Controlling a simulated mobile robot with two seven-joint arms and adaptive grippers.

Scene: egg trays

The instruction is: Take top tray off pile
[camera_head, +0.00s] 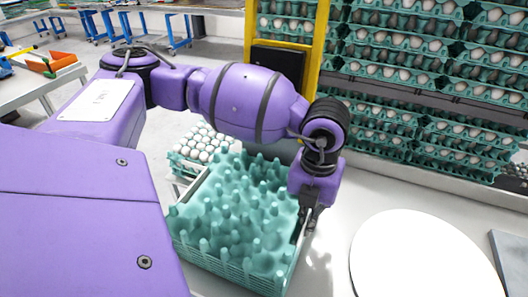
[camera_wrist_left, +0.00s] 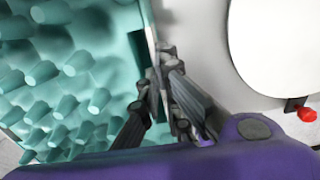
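A pile of teal egg trays (camera_head: 232,268) stands in the middle of the head view, its bumpy top tray (camera_head: 235,215) empty of eggs. The top tray fills the left of the left wrist view (camera_wrist_left: 60,75). My left gripper (camera_head: 308,218) points down at the pile's right edge. In the left wrist view its fingertips (camera_wrist_left: 160,78) are close together, one on each side of the tray's thin rim, and look shut on it. The fingers partly hide the rim there, and how many trays lie between them is hard to see. My right gripper is in neither view.
A tray of white eggs (camera_head: 203,145) stands just behind the pile. A white round surface (camera_head: 425,255) lies to the right, with bare pale surface between. My left arm reaches over the back left.

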